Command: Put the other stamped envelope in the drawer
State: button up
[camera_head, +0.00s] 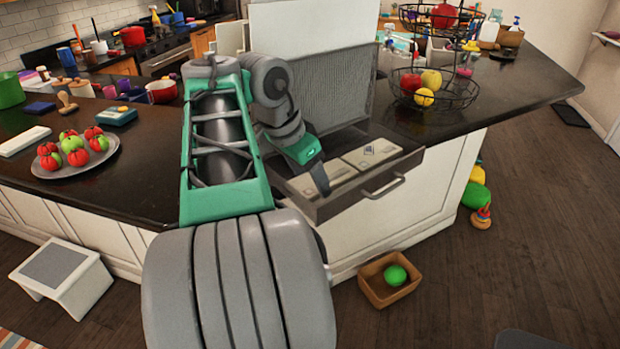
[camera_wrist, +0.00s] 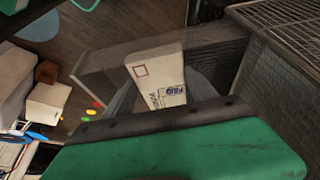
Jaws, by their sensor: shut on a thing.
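The drawer (camera_head: 385,188) is pulled open from the front of the counter. A pale stamped envelope (camera_head: 373,153) lies flat in its right part. A second pale envelope (camera_head: 335,169) is at the left part of the drawer, beside my gripper (camera_head: 321,180). In the wrist view my gripper (camera_wrist: 160,92) has a finger on each side of this envelope (camera_wrist: 158,75) and is shut on it. Its print and square stamp mark show. Its near end is hidden behind the green gripper body. I cannot tell whether it touches the drawer floor.
A grey mesh rack (camera_head: 325,88) stands on the counter just behind the drawer. A wire fruit basket (camera_head: 445,90) is to the right. A plate of tomatoes and apples (camera_head: 75,165) is on the left counter. A wooden box with a green ball (camera_head: 385,290) is on the floor below.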

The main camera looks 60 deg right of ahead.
jog(key=shift+f, duration=0.2)
jog(key=o, duration=1.5)
jog(key=shift+r, duration=0.1)
jog(key=shift+r, duration=0.3)
jog(key=p+v, duration=0.7)
jog(key=v, duration=0.4)
jog(key=w+a+f+n+t, duration=0.2)
jog(key=w+a+f+n, duration=0.3)
jog(key=w+a+n, duration=0.35)
jog(key=w+a+f+n+t, duration=0.3)
jog(key=w+a+f+n, duration=0.2)
jog(key=w+a+n, duration=0.3)
jog(key=s+a+f+n+y, duration=0.1)
jog(key=a+f+n, duration=0.1)
jog(key=a, duration=0.4)
jog(key=a+f+n+y, duration=0.1)
jog(key=a+f+n, duration=0.1)
jog(key=a, duration=0.3)
jog(key=s+a+f+n+y, duration=0.1)
jog(key=a+f+n+y, duration=0.1)
jog(key=a, duration=0.4)
jog(key=shift+s+a+f+n+t+p, duration=0.15)
jog(key=shift+f+n+t, duration=0.05)
jog(key=shift+f+n, duration=0.1)
jog(key=shift+s+a+f+n+t+p, duration=0.15)
jog(key=shift+f+t, duration=0.05)
jog(key=shift+f, duration=0.15)
